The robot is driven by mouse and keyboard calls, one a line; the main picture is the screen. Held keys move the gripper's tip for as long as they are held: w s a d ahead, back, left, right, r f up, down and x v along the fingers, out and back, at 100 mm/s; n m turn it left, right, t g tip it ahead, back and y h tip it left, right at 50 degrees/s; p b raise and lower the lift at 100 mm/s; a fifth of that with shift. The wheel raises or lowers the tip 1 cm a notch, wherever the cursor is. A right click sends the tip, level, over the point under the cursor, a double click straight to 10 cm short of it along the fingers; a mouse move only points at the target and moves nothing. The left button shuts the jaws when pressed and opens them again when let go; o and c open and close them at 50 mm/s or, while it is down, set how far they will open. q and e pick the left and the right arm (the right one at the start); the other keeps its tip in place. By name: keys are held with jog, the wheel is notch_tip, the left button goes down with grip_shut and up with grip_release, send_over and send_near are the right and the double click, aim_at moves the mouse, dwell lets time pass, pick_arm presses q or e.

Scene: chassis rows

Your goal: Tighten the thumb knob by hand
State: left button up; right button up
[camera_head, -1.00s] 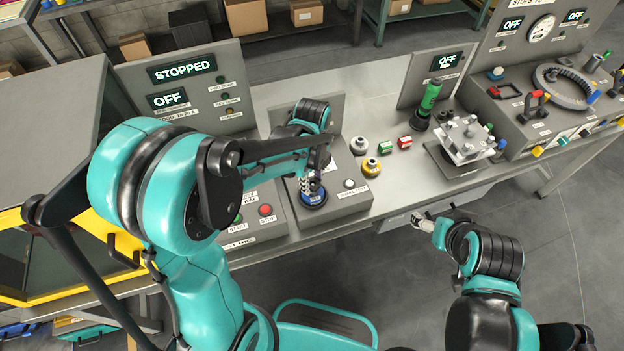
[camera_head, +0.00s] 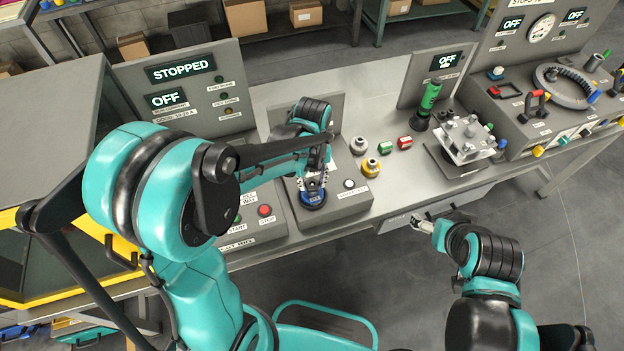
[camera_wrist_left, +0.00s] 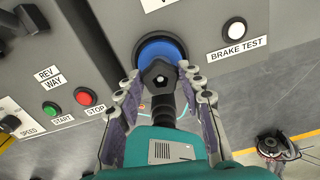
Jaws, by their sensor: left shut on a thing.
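The thumb knob (camera_wrist_left: 160,75) is black and lobed, in front of a round blue part (camera_wrist_left: 161,49) in the left wrist view. In the head view the blue part (camera_head: 313,200) sits on a grey housing, and the knob is largely hidden by my gripper. My left gripper (camera_head: 313,184) comes down on it from above. In the left wrist view its fingers (camera_wrist_left: 160,78) stand on both sides of the knob, shut on it. My right gripper (camera_head: 422,224) hangs in front of the bench, away from the knob; its jaws are too small to read.
A white BRAKE TEST button (camera_wrist_left: 234,30) is right of the knob. Green START (camera_wrist_left: 54,109) and red STOP (camera_wrist_left: 83,96) buttons are on the panel to the left. The displays read STOPPED (camera_head: 181,68) and OFF.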

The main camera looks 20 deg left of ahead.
pick_arm(q)
jog(key=m, duration=0.3)
jog(key=o, duration=1.1)
notch_tip(320, 180, up, 12)
jog(key=shift+r, duration=0.1)
